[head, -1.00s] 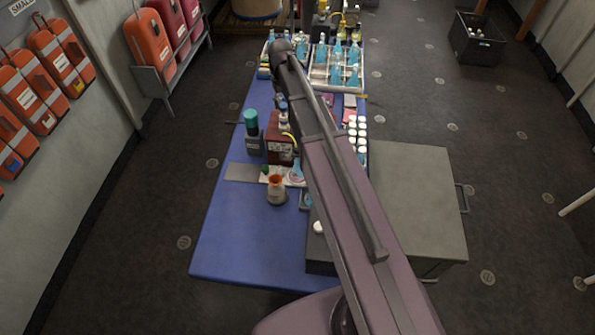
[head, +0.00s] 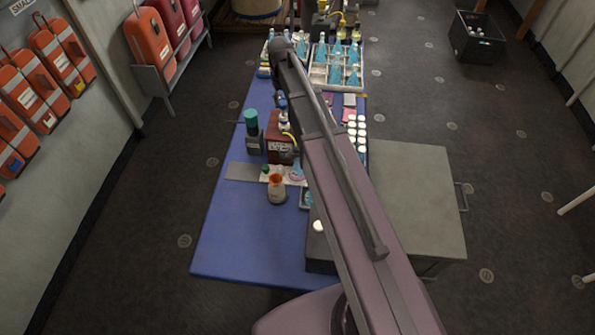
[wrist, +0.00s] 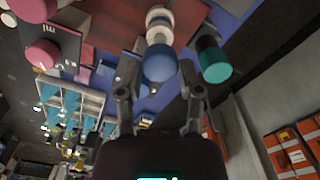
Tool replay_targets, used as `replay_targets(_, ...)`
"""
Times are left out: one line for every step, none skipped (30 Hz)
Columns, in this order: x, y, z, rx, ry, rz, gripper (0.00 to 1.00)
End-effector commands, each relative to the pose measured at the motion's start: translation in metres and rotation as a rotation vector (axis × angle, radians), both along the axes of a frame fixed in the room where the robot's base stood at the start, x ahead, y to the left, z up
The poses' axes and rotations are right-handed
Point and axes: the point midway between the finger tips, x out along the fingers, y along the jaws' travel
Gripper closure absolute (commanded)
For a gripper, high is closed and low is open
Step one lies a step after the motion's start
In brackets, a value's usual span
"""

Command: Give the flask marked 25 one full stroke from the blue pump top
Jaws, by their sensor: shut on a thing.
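In the wrist view my gripper (wrist: 158,75) has its two fingers on either side of a round blue pump top (wrist: 160,62), shut on it. White collars (wrist: 159,22) lie behind the top, over a dark red body. My arm hides most of my gripper there. A small flask (head: 297,172) with pink and blue tints stands just below the spout. I cannot read a 25 on any flask.
A teal-capped bottle (head: 251,131) stands left of the jug; its cap is close to my right finger in the wrist view. An orange-topped vessel (head: 276,192) stands in front. Trays of blue flasks (head: 336,68) lie behind. A grey cabinet (head: 415,195) is at right. The table's front left is clear.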

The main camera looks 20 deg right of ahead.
Motion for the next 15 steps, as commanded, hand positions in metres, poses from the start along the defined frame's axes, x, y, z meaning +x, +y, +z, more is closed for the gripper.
replay_targets(0.0, 0.0, -0.0013, 0.0, 0.0, 0.0, 0.83)
replay_targets(0.0, 0.0, -0.0017, 0.0, 0.0, 0.0, 0.83)
replay_targets(0.0, 0.0001, -0.0023, 0.0, 0.0, 0.0, 0.83)
replay_targets(0.0, 0.0001, -0.0028, 0.0, 0.0, 0.0, 0.83)
replay_targets(0.0, 0.0001, -0.0033, 0.0, 0.0, 0.0, 0.83)
replay_targets(0.0, 0.0001, -0.0038, 0.0, 0.0, 0.0, 0.83)
replay_targets(0.0, 0.0001, -0.0043, 0.0, 0.0, 0.0, 0.83)
replay_targets(0.0, 0.0001, -0.0047, 0.0, 0.0, 0.0, 0.83)
replay_targets(0.0, 0.0002, -0.0052, 0.0, 0.0, 0.0, 0.83)
replay_targets(0.0, 0.0002, -0.0057, 0.0, 0.0, 0.0, 0.83)
replay_targets(-0.0001, 0.0002, -0.0061, 0.0, 0.0, 0.0, 0.83)
replay_targets(-0.0001, 0.0002, -0.0066, 0.0, 0.0, 0.0, 0.83)
replay_targets(-0.0001, 0.0002, -0.0071, 0.0, 0.0, 0.0, 0.83)
replay_targets(-0.0001, 0.0002, -0.0075, 0.0, 0.0, 0.0, 0.83)
replay_targets(0.0, 0.0003, -0.008, 0.0, 0.0, 0.0, 0.83)
